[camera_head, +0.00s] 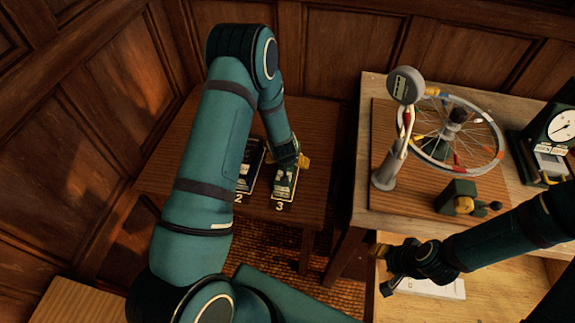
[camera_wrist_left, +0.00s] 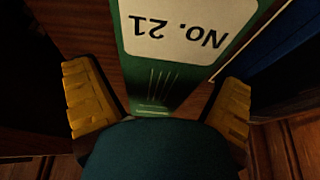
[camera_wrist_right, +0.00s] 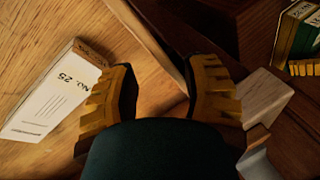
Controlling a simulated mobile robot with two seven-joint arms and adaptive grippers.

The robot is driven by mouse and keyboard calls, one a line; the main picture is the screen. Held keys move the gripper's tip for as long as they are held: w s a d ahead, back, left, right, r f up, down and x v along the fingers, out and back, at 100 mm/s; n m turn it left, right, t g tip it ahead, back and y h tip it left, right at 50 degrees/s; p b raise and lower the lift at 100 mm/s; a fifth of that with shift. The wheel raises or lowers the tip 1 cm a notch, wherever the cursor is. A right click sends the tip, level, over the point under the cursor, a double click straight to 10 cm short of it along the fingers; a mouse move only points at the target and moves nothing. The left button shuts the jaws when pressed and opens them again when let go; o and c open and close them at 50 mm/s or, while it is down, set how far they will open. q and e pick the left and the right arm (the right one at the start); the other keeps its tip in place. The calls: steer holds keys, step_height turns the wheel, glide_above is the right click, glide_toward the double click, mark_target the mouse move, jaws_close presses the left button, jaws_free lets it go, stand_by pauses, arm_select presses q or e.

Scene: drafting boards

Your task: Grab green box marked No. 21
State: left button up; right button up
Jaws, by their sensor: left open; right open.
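The green box marked No. 21 (camera_wrist_left: 160,75) has a white label, which reads upside down in the left wrist view. It lies between the spread yellow fingers of my left gripper (camera_wrist_left: 158,95), which is open; a visible gap separates it from the fingers. In the head view the box (camera_head: 284,186) is on the dark table by the mark 3, partly hidden by my left gripper (camera_head: 293,162). My right gripper (camera_head: 384,268) is open and empty, over the lower level of the light wooden bench.
A dark case (camera_head: 249,166) stands by mark 2, left of the green box. A white box marked No. 25 (camera_wrist_right: 50,105) lies near my right gripper. The bench (camera_head: 362,160) holds a spoked wheel (camera_head: 462,130), a gauge stand (camera_head: 386,172) and a dial instrument (camera_head: 546,135).

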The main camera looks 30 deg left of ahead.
arm_select(q)
steer(key=shift+w+f, duration=0.15)
steer(key=shift+f, duration=0.2)
steer(key=c, duration=1.4)
steer(key=shift+r, duration=0.1)
